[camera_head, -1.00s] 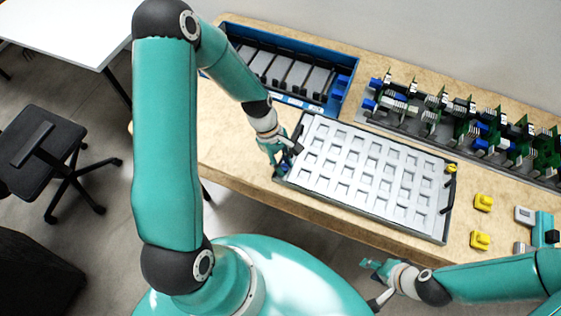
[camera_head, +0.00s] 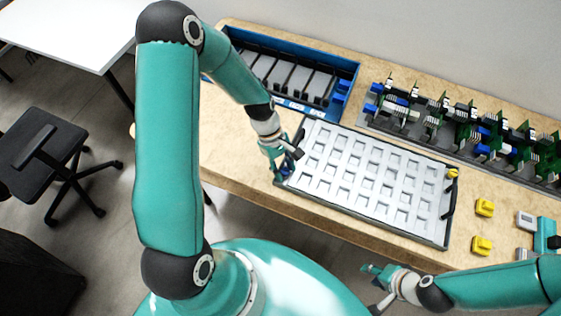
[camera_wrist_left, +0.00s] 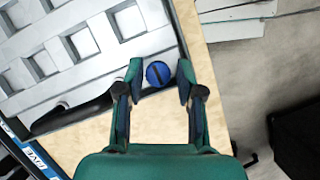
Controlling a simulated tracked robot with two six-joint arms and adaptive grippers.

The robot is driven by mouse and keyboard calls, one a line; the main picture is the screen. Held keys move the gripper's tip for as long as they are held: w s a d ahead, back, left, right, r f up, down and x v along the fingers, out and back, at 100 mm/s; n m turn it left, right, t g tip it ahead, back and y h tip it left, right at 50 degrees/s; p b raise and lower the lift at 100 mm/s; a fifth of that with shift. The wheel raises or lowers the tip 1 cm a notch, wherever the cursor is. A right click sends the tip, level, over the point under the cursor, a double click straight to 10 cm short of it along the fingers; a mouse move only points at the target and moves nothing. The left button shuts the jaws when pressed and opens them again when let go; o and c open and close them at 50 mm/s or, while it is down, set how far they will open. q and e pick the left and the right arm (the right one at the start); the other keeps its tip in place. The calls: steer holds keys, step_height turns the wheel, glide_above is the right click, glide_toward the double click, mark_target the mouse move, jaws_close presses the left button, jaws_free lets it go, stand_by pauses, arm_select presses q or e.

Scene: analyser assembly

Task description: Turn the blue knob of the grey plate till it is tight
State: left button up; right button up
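The grey plate (camera_head: 370,183) lies on the wooden table, a pale tray with rows of square pockets and a dark rim. In the left wrist view, the blue knob (camera_wrist_left: 158,74) sits at the plate's near edge, round with a dark slot across it. My left gripper (camera_wrist_left: 160,76) is open, with one finger on each side of the knob and small gaps visible. In the head view my left gripper (camera_head: 282,172) is at the plate's left front corner and mostly hides the knob. My right gripper (camera_head: 370,270) hangs before the table; its finger opening is unclear.
Black handles sit at both plate ends, and a yellow knob (camera_head: 452,173) at its right back corner. A blue bin (camera_head: 345,85) and a row of circuit boards (camera_head: 470,135) stand behind. Yellow parts (camera_head: 484,207) lie to the right. The table is bare left of the plate.

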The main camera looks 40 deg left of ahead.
arm_select(q)
steer(key=v, duration=1.1)
steer(key=shift+r, duration=0.4)
steer(key=shift+a, duration=0.1)
steer(key=s+d+f+m+g, duration=0.1)
steer(key=s+d+f+m, duration=1.1)
steer(key=d+f, duration=0.55)
steer(key=w, duration=0.1)
steer(key=a+m+t, duration=0.1)
steer(key=w+m+t, duration=0.1)
steer(key=shift+w+a+f+y+b, duration=0.2)
steer(key=shift+w+f+y+b, duration=0.1)
steer(key=shift+w+b, duration=0.1)
stand_by(0.7)
